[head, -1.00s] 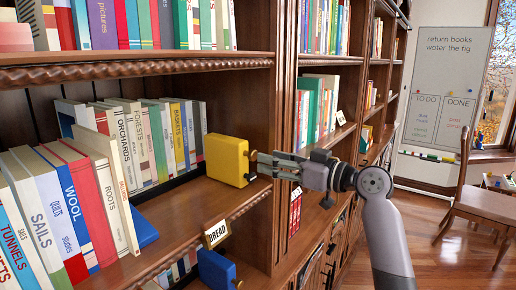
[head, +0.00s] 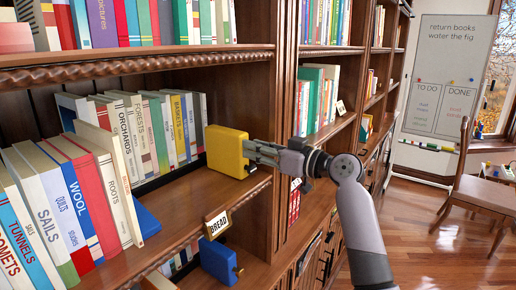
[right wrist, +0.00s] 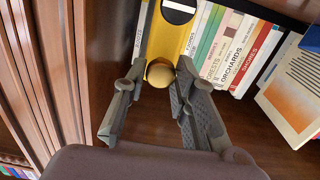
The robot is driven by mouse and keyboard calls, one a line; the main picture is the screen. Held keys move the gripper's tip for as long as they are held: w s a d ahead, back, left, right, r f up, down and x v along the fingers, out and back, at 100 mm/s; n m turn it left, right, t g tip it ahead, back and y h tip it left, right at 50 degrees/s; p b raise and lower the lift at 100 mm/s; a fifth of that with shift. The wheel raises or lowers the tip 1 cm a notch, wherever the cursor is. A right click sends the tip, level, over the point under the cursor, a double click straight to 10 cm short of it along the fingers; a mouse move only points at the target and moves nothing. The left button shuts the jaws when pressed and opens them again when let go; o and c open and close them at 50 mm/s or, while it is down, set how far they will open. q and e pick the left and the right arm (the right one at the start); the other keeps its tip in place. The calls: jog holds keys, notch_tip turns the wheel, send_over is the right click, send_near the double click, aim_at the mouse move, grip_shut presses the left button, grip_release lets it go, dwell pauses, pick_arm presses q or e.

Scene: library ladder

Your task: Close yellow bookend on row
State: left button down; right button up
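The yellow bookend (head: 226,152) stands upright on the middle shelf, at the right end of the back row of books (head: 160,132). I cannot tell whether it touches the last book. In the right wrist view the bookend (right wrist: 172,38) has a round knob (right wrist: 160,74) facing me. My right gripper (head: 248,152) reaches in from the right to the bookend's knob side. In the right wrist view its fingers (right wrist: 160,68) are apart, one on each side of the knob, with nothing clearly clamped. My left gripper is not in view.
A front row of books (head: 65,195) ends at a blue bookend (head: 146,222) on the same shelf. A BREAD label (head: 217,224) hangs on the shelf edge. Another blue bookend (head: 217,262) stands on the shelf below. A wooden upright (head: 285,120) borders the bay on the right.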

grip_shut()
dwell(0.4)
